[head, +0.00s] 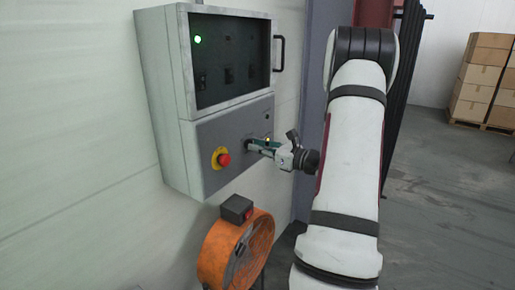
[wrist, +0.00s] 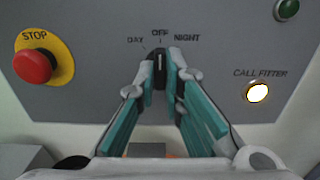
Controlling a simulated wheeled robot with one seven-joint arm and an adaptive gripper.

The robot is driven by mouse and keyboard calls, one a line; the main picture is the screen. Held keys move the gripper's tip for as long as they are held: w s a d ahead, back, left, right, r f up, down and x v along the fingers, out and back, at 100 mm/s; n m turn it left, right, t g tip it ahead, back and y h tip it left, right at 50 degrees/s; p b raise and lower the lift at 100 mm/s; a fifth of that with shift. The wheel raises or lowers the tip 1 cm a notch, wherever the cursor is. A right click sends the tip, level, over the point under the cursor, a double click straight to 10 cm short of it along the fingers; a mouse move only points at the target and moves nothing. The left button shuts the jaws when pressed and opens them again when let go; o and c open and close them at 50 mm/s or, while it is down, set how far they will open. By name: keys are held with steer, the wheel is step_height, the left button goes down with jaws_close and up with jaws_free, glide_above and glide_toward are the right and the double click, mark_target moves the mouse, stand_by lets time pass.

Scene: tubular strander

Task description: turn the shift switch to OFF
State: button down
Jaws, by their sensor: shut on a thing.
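The shift switch (wrist: 160,62) is a black knob on the grey panel in the wrist view, below the labels DAY, OFF and NIGHT. Its white mark stands upright and points at OFF. My gripper (wrist: 161,77) is shut on the knob, with one teal-padded finger on each side. In the head view my gripper (head: 258,147) reaches the panel (head: 225,130) from the right. The knob is hidden behind the fingers there.
The red STOP button (wrist: 33,66) on its yellow plate is left of the knob. The lit CALL FITTER button (wrist: 257,92) is to the right, and a green button (wrist: 287,9) is above it. An orange fan (head: 215,255) stands below the cabinet.

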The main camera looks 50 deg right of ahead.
steer(key=c, duration=1.7)
jaws_free()
steer(key=s+d, duration=0.1)
steer(key=s, duration=1.1)
